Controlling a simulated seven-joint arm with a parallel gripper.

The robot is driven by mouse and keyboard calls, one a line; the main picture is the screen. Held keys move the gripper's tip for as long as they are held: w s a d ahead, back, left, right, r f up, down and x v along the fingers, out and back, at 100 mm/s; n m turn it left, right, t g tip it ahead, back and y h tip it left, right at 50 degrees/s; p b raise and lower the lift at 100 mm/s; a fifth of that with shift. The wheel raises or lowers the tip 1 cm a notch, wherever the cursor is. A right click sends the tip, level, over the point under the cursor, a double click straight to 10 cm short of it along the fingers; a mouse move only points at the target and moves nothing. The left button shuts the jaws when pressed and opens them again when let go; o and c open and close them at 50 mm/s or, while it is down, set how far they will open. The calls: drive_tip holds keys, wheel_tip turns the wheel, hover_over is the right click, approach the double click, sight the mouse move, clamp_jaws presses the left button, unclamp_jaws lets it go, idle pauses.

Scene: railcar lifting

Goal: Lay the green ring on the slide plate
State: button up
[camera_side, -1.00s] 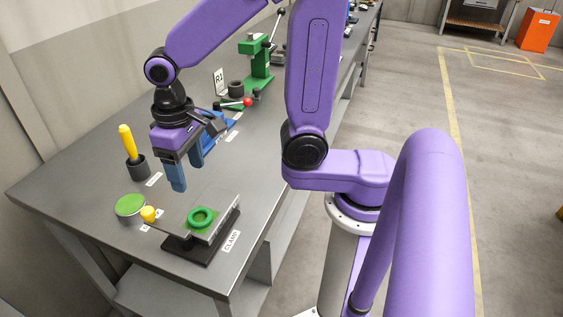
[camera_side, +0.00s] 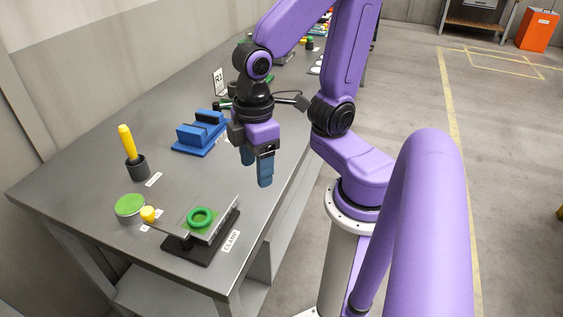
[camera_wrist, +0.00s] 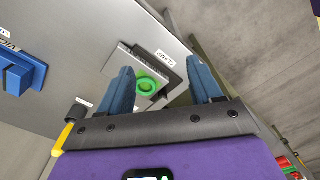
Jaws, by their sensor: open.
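The green ring (camera_side: 201,219) lies on a grey plate (camera_side: 222,215) at the near end of the table, by the CLAMP label. I take this plate to be the slide plate. The ring also shows in the wrist view (camera_wrist: 146,86), lying on the plate (camera_wrist: 128,60) between my fingers in the picture. My gripper (camera_side: 257,170) is open and empty, above the table and beyond the ring. Its two blue fingers also show in the wrist view (camera_wrist: 162,88). I cannot tell whether the ring lies flat all round.
A green disc (camera_side: 130,205) and a yellow knob (camera_side: 148,214) are left of the plate. A yellow-handled tool stands in a dark cup (camera_side: 137,168). A blue block fixture (camera_side: 200,134) sits farther back. The table between fixture and plate is clear.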

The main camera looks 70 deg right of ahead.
drive_tip(key=s, duration=0.1)
drive_tip(key=s+d+n, duration=0.1)
drive_tip(key=s, duration=0.1)
drive_tip(key=s+n, duration=0.1)
drive_tip(key=shift+s+d, duration=0.3)
drive_tip(key=shift+s, duration=0.05)
idle(1.1)
